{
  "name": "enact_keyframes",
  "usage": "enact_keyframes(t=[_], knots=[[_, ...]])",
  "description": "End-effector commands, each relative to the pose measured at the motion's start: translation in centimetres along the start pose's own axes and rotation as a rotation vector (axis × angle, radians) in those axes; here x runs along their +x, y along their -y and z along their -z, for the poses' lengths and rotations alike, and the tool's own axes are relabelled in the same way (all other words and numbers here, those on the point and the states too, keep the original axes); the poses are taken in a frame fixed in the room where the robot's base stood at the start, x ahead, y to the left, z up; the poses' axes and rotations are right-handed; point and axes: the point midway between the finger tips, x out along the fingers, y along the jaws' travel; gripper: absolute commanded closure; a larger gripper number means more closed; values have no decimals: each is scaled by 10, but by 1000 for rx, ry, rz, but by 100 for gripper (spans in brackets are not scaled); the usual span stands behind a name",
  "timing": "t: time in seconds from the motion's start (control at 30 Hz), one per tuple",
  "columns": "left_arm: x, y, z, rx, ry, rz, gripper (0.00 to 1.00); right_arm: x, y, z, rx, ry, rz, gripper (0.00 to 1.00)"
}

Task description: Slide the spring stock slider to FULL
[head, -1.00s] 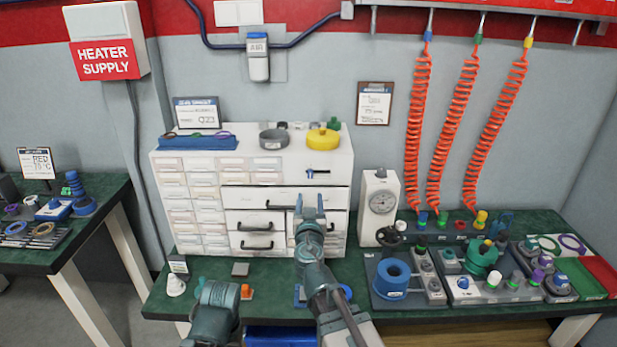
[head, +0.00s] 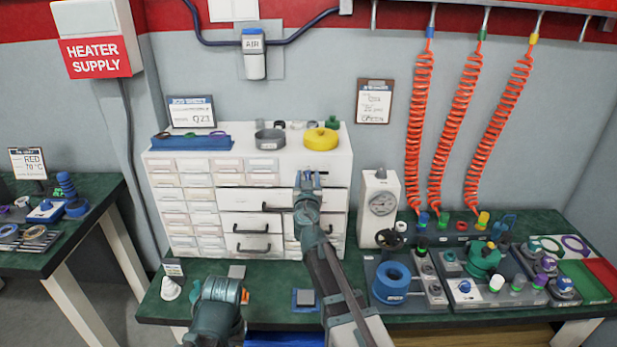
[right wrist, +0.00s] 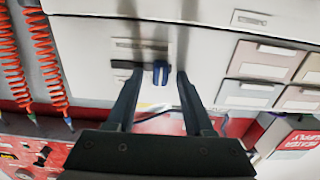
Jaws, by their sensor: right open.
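The spring stock slider is a small blue knob (right wrist: 160,73) on a dark slot on the pale front of the drawer cabinet (head: 160,210). In the right wrist view the knob lies between the fingertips of my right gripper (right wrist: 155,82), closer to the left end of the blue part's visible surround than I can measure. The right gripper (head: 308,180) is open, its two fingers on either side of the knob; I cannot tell whether they touch it. In the head view the gripper largely covers the slider. The FULL marking is not legible. My left arm shows low, its fingers unseen.
Drawer handles (head: 253,249) stick out below the slider. A yellow ring (head: 320,139) and a grey ring (head: 270,139) sit on the cabinet top. A gauge box (head: 381,208) stands close to the right. Fittings fill the bench's right side.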

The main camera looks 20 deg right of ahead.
Motion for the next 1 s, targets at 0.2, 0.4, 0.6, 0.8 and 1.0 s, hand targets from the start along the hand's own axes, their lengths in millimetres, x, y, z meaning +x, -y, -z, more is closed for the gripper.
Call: enact_keyframes(t=[0.2,0.4,0.6,0.8,1.0], knots=[[0,0,0,0,0,0,100,-1,0,0,0,0,0,60],[0,0,0,0,0,0,100,-1,0,0,0,0,0,96],[0,0,0,0,0,0,100,-1,0,0,0,0,0,100],[0,0,0,0,0,0,100,-1,0,0,0,0,0,100],[0,0,0,0,0,0,100,-1,0,0,0,0,0,100]])
